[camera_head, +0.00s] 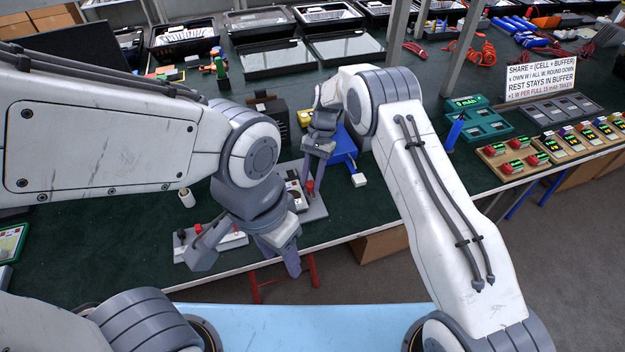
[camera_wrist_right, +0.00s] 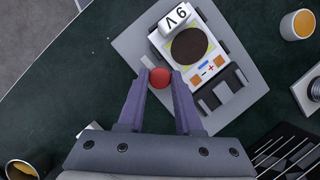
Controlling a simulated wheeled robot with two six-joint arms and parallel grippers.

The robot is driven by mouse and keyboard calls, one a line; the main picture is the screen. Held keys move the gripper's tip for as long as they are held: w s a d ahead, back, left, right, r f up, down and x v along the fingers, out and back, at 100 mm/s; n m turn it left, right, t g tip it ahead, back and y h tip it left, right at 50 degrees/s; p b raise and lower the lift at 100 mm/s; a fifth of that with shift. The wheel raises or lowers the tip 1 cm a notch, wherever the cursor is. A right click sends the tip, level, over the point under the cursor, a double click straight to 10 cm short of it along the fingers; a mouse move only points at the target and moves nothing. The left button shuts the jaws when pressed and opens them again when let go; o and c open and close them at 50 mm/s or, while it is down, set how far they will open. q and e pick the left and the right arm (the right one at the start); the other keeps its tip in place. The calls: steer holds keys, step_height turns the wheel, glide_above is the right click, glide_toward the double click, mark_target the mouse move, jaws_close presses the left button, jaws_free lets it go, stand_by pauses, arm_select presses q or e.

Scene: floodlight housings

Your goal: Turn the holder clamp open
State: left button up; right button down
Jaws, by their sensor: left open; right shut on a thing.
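The holder is a grey base plate (camera_wrist_right: 136,43) carrying a white unit with a round dark face (camera_wrist_right: 189,45), plus and minus marks and a 6V tag (camera_wrist_right: 178,17). A red ball knob (camera_wrist_right: 160,77) stands at its edge. My right gripper (camera_wrist_right: 160,80) is shut on the red knob, with one finger on each side. In the head view the right gripper (camera_head: 312,185) reaches down to the holder's plate (camera_head: 316,213), partly hiding it. A dark grey block (camera_wrist_right: 222,91) sits on the plate. My left gripper (camera_head: 246,264) is open and empty, lower, near the table's front edge.
A pale strip with red and black knobs (camera_head: 236,240) lies beneath my left gripper. A blue box (camera_head: 343,147) stands behind the holder. A green charger (camera_head: 482,122) and several meters stand to the right. An orange-filled cup (camera_wrist_right: 303,24) is beside the holder.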

steer(key=shift+w+r, duration=0.1)
steer(key=shift+w, duration=0.05)
steer(key=c, duration=0.6)
jaws_free()
steer(key=b+v, duration=0.1)
steer(key=v, duration=0.9)
steer(key=shift+r, duration=0.2)
